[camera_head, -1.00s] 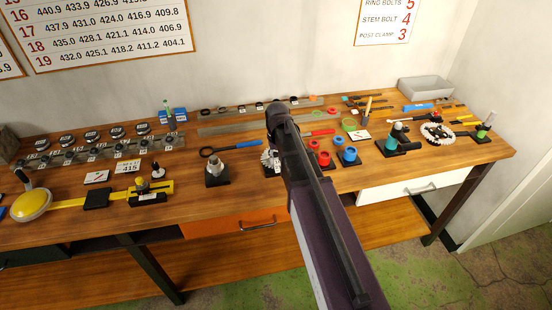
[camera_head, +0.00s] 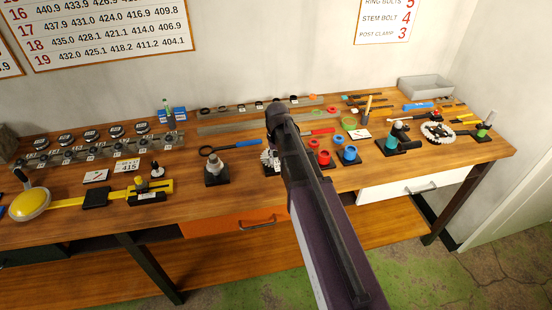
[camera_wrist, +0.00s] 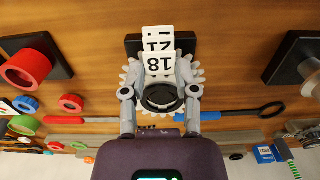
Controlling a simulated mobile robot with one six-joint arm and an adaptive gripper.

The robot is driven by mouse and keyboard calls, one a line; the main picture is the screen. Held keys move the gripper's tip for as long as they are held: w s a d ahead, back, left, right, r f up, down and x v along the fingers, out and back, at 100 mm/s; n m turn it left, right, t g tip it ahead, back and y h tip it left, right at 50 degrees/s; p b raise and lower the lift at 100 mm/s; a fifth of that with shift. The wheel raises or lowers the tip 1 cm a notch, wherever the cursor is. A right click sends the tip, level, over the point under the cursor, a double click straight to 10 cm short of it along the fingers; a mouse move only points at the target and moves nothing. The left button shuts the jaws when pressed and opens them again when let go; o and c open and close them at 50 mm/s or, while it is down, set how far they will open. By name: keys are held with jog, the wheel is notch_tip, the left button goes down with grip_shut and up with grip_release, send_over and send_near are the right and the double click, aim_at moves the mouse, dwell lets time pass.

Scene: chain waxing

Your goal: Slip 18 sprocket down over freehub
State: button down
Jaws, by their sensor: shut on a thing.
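The 18 sprocket (camera_wrist: 130,78) is a pale toothed ring with a white 18 tag (camera_wrist: 160,64), upside down in the wrist view. My gripper (camera_wrist: 162,76) is shut on it, one finger on each side of the tag. More numbered tags and a black stand (camera_wrist: 133,46) show just beyond it. In the head view, the sprocket's teeth (camera_head: 265,158) show beside my arm, which hides most of the gripper. The freehub (camera_head: 216,166) is a grey metal stub upright on a black base, to the left of the sprocket. In the wrist view, that base (camera_wrist: 290,60) is at the right, with only part of the stub showing.
A blue-handled ring tool (camera_head: 222,149) lies behind the freehub.

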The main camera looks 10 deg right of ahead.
jog(key=shift+f, duration=0.25)
dwell(0.4)
jog(key=shift+c, duration=1.5)
grip_release()
jog(key=shift+s, duration=0.1)
jog(key=s, duration=1.6)
jog(key=shift+a, duration=0.25)
jog(key=shift+w, duration=0.1)
